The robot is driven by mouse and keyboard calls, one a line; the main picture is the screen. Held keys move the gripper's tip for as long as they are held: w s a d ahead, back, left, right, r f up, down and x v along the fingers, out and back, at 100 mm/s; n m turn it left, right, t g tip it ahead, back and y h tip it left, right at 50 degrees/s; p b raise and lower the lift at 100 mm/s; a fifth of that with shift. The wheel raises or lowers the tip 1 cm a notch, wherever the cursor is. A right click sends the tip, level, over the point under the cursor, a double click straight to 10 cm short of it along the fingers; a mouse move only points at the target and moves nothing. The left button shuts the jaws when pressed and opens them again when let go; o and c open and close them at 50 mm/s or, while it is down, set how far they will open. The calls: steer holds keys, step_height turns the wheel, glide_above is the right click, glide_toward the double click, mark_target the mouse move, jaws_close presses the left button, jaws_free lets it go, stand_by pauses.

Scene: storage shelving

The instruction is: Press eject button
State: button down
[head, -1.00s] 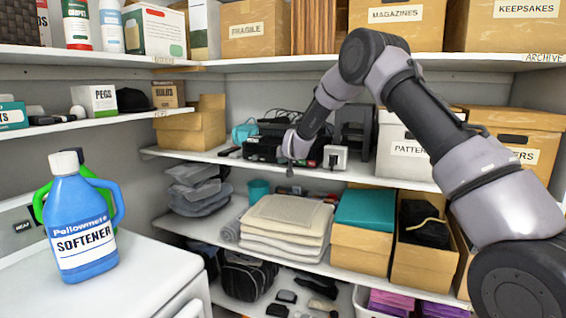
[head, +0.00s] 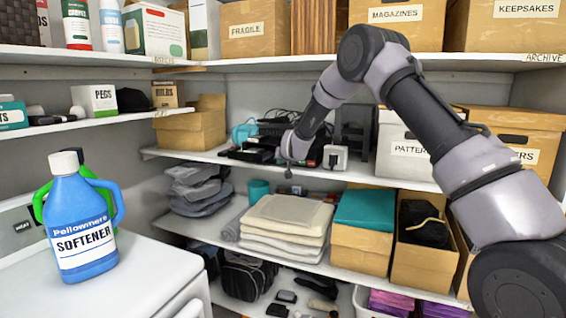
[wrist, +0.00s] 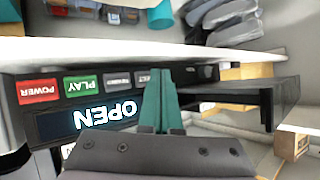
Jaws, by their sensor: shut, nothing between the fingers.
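The black player (head: 270,146) stands on the middle shelf. In the wrist view its front shows upside down, with a lit display (wrist: 95,121) reading OPEN. A row of buttons holds the red POWER button (wrist: 38,91), the green PLAY button (wrist: 82,86), a grey button (wrist: 118,81) and the dark eject button (wrist: 142,79). My gripper (wrist: 160,74) is shut and empty, its teal fingers together at the eject button and covering part of it. I cannot tell whether they touch. A black tray-like part (wrist: 232,92) juts out beside the buttons. My gripper (head: 289,172) hangs before the player in the head view.
A white plug adapter (head: 336,156) and the PATTERNS box (head: 405,150) stand right of the player. A brown box (head: 195,128) stands to the left. Folded linens (head: 285,222) lie on the shelf below. The softener bottle (head: 82,225) is at the front left.

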steer(key=shift+s+a, duration=0.3)
steer(key=shift+s, duration=0.5)
steer(key=shift+s+a, duration=0.25)
steer(key=shift+s, duration=0.5)
steer(key=shift+s+a, duration=0.3)
steer(key=shift+s, duration=0.5)
steer(key=s+d+r+m+g, duration=0.2)
steer(key=s+d+r, duration=1.5)
steer(key=d+r, duration=0.4)
steer(key=s+d+m+g, duration=0.1)
steer(key=s+d, duration=0.3)
steer(key=s, duration=0.6)
steer(key=s+d+m+h, duration=0.1)
steer(key=s+d, duration=0.3)
steer(key=s, duration=0.6)
steer(key=s+d+m+g, duration=0.1)
steer(key=s+d, duration=0.3)
steer(key=s, duration=0.6)
steer(key=shift+d+g+h, duration=0.2)
steer(key=shift+g+h, duration=0.1)
steer(key=shift+h, duration=0.1)
